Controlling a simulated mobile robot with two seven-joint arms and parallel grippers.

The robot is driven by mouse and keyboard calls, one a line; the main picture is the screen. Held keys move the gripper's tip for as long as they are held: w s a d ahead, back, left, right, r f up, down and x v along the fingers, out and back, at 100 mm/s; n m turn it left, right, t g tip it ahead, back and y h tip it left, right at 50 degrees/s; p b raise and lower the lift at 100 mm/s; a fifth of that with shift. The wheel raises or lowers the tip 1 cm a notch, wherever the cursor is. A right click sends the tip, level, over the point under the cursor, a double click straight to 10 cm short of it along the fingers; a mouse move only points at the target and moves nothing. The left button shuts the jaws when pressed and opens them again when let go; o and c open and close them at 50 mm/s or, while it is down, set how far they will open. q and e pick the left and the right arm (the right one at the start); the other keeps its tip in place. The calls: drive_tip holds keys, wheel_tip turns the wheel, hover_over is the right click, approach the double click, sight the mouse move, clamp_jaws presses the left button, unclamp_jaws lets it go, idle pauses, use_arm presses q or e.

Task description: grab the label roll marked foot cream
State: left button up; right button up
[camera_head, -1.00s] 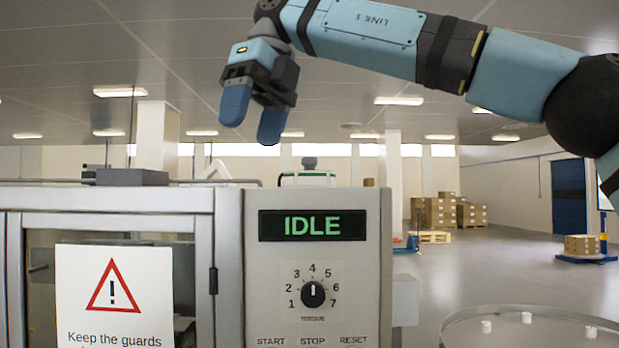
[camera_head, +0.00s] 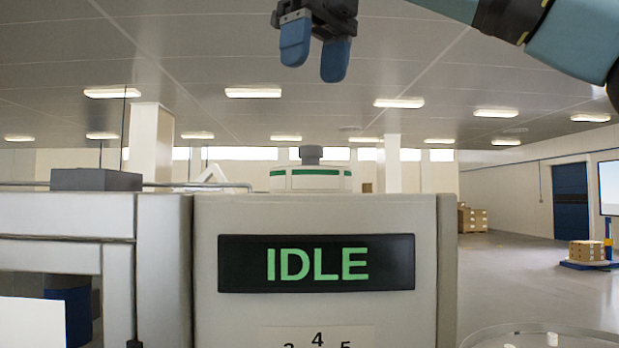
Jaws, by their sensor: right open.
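No label roll shows in the head view, and no foot cream marking can be read anywhere. My right gripper (camera_head: 315,56) hangs at the top of the view, fingers pointing down. Its two blue fingertips are apart with nothing between them. It appears well above the machine. My left gripper is out of view.
A grey machine (camera_head: 215,320) with a green IDLE display (camera_head: 316,263) fills the lower middle. A white, green-banded unit (camera_head: 310,180) and a grey box (camera_head: 96,180) show above its top edge. A round rim (camera_head: 540,326) is at lower right. Boxes (camera_head: 472,219) stand far back.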

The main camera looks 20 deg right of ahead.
hover_over(311, 147)
drive_tip(key=w, duration=0.1)
drive_tip(key=f, duration=0.5)
drive_tip(key=shift+w+d+f+b, duration=0.1)
drive_tip(key=shift+d+f+b, duration=0.2)
drive_tip(key=shift+d+f, duration=0.05)
drive_tip(key=shift+a+f, duration=0.15)
drive_tip(key=shift+f, duration=0.2)
drive_tip(key=shift+w+f+p, duration=0.15)
drive_tip(key=shift+f+p, duration=0.05)
drive_tip(key=shift+f, duration=0.95)
drive_tip(key=shift+w+f+p, duration=0.1)
drive_tip(key=shift+f+p, duration=0.05)
drive_tip(key=shift+f, duration=1)
drive_tip(key=shift+s, duration=0.2)
drive_tip(key=shift+c, duration=1)
drive_tip(key=c, duration=0.9)
drive_tip(key=shift+r, duration=0.1)
